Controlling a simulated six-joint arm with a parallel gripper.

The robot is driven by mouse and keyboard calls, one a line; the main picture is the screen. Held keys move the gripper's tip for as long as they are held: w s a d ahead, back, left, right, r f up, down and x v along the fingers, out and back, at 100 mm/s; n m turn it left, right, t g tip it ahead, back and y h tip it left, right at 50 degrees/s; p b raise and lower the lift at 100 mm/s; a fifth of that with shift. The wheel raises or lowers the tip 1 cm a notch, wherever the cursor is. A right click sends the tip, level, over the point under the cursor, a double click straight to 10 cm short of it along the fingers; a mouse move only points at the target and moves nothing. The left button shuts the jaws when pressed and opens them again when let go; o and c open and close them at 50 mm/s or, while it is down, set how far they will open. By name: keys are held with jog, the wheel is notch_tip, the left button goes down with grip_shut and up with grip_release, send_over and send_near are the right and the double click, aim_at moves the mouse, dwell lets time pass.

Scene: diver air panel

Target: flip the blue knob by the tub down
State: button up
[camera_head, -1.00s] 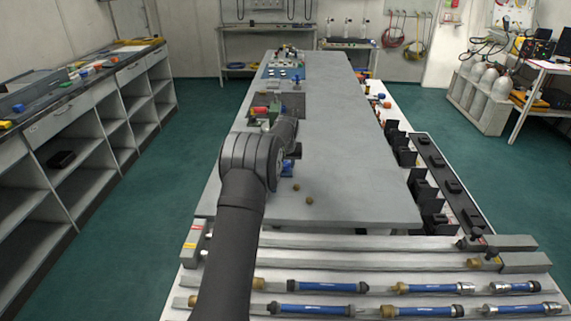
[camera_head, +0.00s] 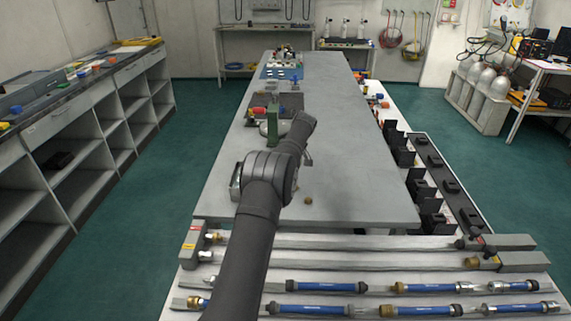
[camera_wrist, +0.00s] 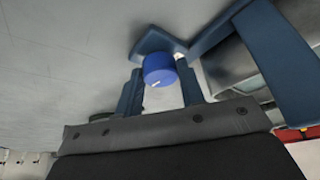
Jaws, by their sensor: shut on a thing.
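In the wrist view the blue knob (camera_wrist: 159,70) is a short round cap with a small white mark on its face. It sits against a darker blue bracket (camera_wrist: 153,41). My gripper (camera_wrist: 160,76) has its two dark blue fingers on either side of the knob and is shut on it. A grey, open-looking body (camera_wrist: 246,68), perhaps the tub, lies right of the knob, partly behind a blue bar. In the head view my arm hides the knob and the fingertips.
The grey bench top (camera_head: 350,150) is mostly clear right of my arm. A small brass piece (camera_head: 308,200) lies on it. A green upright part (camera_head: 273,125) stands just beyond the arm. Black holders (camera_head: 396,150) line the right edge. Blue-sleeved hoses (camera_head: 315,287) lie in front.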

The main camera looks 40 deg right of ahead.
jog(key=shift+n, duration=0.6)
jog(key=shift+y, duration=0.3)
jog(key=o, duration=1)
jog(key=shift+d+r, duration=0.1)
jog(key=shift+r, duration=0.05)
jog(key=v, duration=1.7)
jog(key=shift+r, duration=0.15)
